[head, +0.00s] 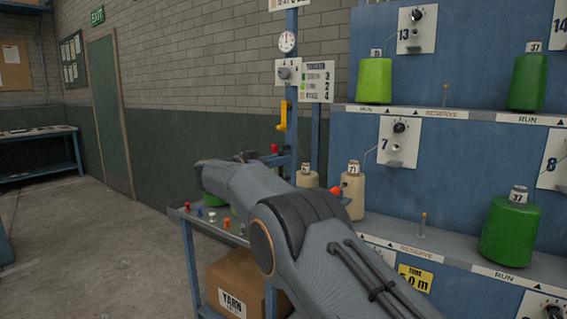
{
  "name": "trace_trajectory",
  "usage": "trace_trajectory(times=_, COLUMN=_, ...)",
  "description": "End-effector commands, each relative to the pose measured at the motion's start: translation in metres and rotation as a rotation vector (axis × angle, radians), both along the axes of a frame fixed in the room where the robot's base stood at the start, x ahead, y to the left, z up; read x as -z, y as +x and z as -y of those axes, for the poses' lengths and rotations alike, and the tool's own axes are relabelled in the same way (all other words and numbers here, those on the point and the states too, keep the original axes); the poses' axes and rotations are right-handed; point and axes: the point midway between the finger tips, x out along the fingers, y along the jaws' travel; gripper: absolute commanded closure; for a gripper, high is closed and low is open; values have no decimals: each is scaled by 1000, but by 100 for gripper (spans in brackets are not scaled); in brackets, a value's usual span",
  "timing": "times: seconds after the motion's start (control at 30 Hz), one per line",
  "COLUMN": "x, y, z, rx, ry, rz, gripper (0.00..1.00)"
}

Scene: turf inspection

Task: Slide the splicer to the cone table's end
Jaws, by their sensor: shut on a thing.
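The cone table (205,233) is a blue-grey table at the lower centre, with small coloured pieces along its near edge. My grey arm crosses in front of it and covers much of its top. My gripper's fingers do not show; the end of the arm is hidden behind its own links. I cannot make out the splicer for sure. A small orange-red part (336,190) shows just right of the arm, but I cannot tell what it belongs to. Tan yarn cones (351,193) stand behind the arm.
A blue creel (450,178) with green cones (511,230) on shelves fills the right side. A carton marked YARN (232,283) sits under the table. A blue post (291,100) with a gauge rises behind. The floor at left is open, with a bench (40,133) beyond.

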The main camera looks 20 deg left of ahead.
Motion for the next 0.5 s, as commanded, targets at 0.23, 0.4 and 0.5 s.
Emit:
trace_trajectory(times=0.23, x=-4, y=-3, z=-6, rx=-9, ry=1, rz=5, gripper=100)
trace_trajectory(times=0.4, x=-4, y=-6, z=-10, rx=-14, ry=2, rz=6, gripper=81)
trace_trajectory(times=0.5, x=-4, y=-8, z=-12, rx=-16, ry=1, rz=5, gripper=68)
